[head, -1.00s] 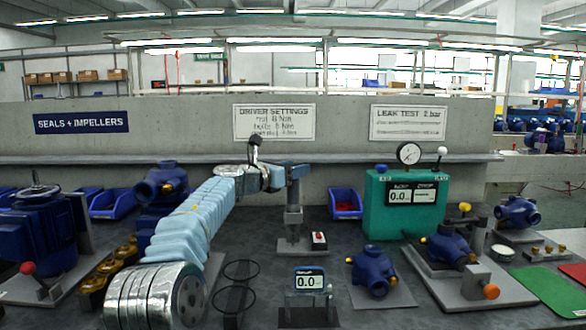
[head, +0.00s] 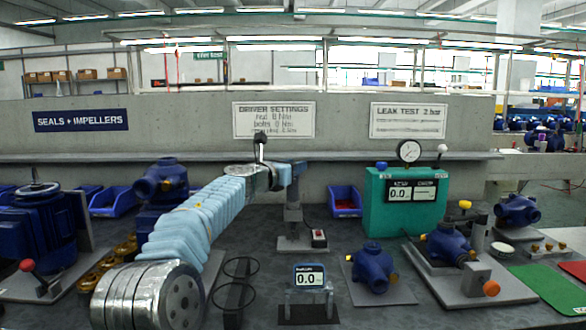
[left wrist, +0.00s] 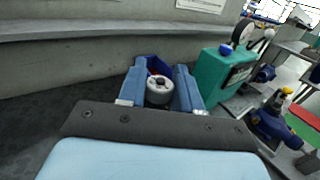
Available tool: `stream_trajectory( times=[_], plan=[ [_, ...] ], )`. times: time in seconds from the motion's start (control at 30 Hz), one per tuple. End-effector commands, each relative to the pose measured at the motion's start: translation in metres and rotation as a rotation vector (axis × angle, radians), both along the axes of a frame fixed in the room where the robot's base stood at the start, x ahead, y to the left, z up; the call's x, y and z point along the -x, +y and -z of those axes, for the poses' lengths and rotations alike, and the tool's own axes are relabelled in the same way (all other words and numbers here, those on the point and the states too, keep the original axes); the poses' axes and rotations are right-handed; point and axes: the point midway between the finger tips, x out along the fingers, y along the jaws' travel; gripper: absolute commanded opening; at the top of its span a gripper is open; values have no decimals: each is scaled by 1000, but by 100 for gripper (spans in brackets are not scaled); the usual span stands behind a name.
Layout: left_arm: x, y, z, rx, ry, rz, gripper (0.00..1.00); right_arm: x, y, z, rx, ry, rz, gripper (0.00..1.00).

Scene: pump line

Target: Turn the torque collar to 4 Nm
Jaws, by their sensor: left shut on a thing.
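The torque driver (head: 293,214) stands upright in a grey stand on the bench, in the middle of the head view. My left gripper (head: 293,171) reaches over its top from the left. In the left wrist view, the two blue fingers (left wrist: 159,91) are on either side of a round grey collar (left wrist: 158,97) with a dark centre, and are shut on it. The setting marks on the collar are too small to read. A small display (head: 309,279) in front of the stand reads 0.0. My right gripper is not in view.
A teal leak tester (head: 376,217) with a gauge stands right of the driver. A blue pump (head: 373,267) and black rings (head: 240,267) lie nearer. A wall sign (head: 273,120) lists driver settings.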

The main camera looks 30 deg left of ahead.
Motion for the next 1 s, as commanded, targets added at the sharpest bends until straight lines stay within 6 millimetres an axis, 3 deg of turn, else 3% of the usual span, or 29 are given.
stream_trajectory(
  times=[0.6, 1.0],
  plan=[
    [-1, -3, -3, -1, 1, -558, 3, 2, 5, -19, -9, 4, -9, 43],
    [-1, -1, -2, -1, 0, -799, 3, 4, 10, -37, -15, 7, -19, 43]
  ],
)
